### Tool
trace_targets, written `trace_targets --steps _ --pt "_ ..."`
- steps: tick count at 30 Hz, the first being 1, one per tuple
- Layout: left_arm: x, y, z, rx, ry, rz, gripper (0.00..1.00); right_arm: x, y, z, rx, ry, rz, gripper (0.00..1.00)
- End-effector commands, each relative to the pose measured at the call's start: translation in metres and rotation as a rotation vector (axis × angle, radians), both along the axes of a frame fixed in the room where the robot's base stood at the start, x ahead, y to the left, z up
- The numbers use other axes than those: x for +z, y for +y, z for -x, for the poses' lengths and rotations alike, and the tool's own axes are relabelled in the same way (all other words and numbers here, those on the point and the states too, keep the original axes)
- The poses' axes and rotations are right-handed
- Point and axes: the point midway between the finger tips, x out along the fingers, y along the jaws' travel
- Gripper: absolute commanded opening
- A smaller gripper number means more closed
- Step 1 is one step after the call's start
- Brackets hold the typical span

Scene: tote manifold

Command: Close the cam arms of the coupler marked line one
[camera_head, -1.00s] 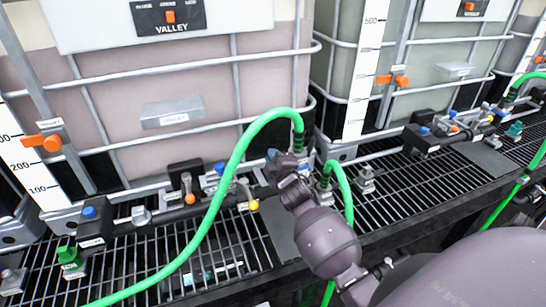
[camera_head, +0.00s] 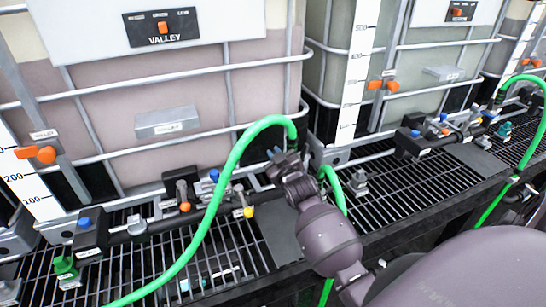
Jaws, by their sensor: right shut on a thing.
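My right gripper (camera_head: 279,157) is at the coupler end of the green hose, beside the manifold pipe in front of the left tote. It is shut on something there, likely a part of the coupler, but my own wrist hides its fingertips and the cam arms. The green hose (camera_head: 226,178) arcs up from the lower left and comes down right behind the gripper. No line one marking can be read. My left gripper is not in view.
The tote marked VALLEY (camera_head: 165,95) stands behind in its cage. The manifold pipe (camera_head: 150,226) carries a yellow-tipped handle (camera_head: 248,212) and blue knobs. A second green hose (camera_head: 334,186) drops right of my wrist. Black grating (camera_head: 400,195) lies below.

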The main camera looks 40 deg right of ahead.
Motion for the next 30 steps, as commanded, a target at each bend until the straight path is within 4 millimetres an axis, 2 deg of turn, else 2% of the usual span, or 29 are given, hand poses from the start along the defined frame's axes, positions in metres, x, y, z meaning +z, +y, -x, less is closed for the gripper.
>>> trace_targets --steps 9,22,23,27,30 --pt "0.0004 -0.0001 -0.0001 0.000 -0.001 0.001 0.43 0.0012 -0.0039 0.0010 0.000 -0.020 -0.084 0.00" --pt "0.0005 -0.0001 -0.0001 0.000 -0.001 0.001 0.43 0.0008 -0.0042 0.0012 0.000 -0.021 -0.094 0.00" --pt "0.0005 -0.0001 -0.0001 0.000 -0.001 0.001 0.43 0.0008 -0.0041 0.0012 0.000 -0.021 -0.093 0.13" --pt "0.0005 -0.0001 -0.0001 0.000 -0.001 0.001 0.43 0.0009 -0.0040 0.0011 0.000 -0.021 -0.093 0.34" --pt "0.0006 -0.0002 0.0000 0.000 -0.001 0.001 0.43 0.0010 -0.0042 0.0011 0.000 -0.021 -0.092 0.37"
